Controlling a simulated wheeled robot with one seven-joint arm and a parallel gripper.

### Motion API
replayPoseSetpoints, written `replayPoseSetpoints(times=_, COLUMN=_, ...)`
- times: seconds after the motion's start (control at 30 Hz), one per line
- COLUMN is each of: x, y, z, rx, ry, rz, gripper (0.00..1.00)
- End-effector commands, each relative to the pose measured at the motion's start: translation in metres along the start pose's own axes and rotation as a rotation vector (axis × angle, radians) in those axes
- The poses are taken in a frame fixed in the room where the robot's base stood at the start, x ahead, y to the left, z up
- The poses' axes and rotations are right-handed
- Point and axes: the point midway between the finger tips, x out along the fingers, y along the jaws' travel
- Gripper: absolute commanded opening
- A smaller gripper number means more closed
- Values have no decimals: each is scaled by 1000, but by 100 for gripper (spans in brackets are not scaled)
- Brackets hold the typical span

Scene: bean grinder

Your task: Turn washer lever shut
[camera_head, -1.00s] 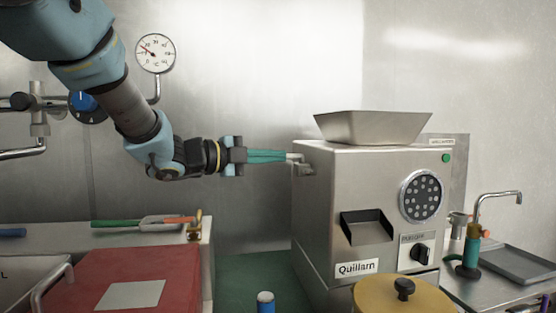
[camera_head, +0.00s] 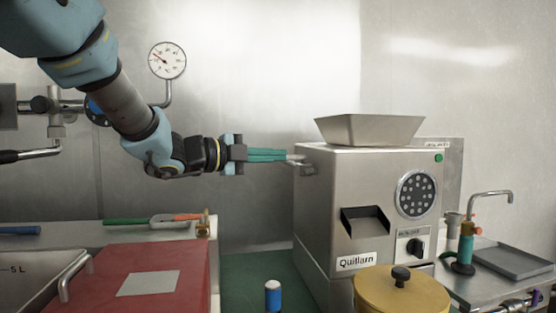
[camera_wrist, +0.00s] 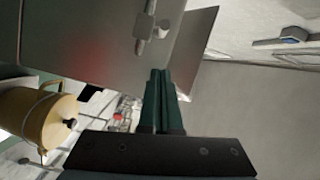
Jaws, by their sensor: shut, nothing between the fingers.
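A metal lever or fitting (camera_head: 302,166) sticks out from the upper left side of the steel grinder (camera_head: 365,190). It also shows at the top of the wrist view (camera_wrist: 147,28). I cannot tell for sure that it is the washer lever. My gripper (camera_head: 284,156) points right, with its long green fingers shut and empty. In the head view the fingertips lie close to the lever; contact cannot be told. In the wrist view the fingertips (camera_wrist: 162,75) appear just below the lever, with a visible gap.
A hopper (camera_head: 370,130) tops the grinder. A yellow lidded pot (camera_head: 400,292) stands in front. A red box (camera_head: 120,284) and a sink (camera_head: 30,277) are at lower left. A pressure gauge (camera_head: 167,61) and pipe valve (camera_head: 45,105) are on the back wall. A tap (camera_head: 490,194) is at right.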

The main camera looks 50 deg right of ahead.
Motion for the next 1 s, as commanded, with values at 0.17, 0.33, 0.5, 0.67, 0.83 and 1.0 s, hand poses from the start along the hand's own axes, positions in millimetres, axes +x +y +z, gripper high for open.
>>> replayPoseSetpoints(times=0.17, x=-28, y=1, z=2, rx=2, ry=-2, rz=-2, gripper=0)
replayPoseSetpoints(times=0.33, x=-56, y=1, z=4, rx=2, ry=-2, rz=-2, gripper=0)
replayPoseSetpoints(times=0.5, x=-75, y=0, z=4, rx=1, ry=0, rz=-2, gripper=0)
replayPoseSetpoints(times=0.67, x=-80, y=0, z=4, rx=1, ry=0, rz=0, gripper=0)
replayPoseSetpoints(times=0.83, x=-81, y=-1, z=4, rx=1, ry=1, rz=0, gripper=0)
replayPoseSetpoints(times=1.0, x=-82, y=-26, z=-1, rx=1, ry=1, rz=0, gripper=0)
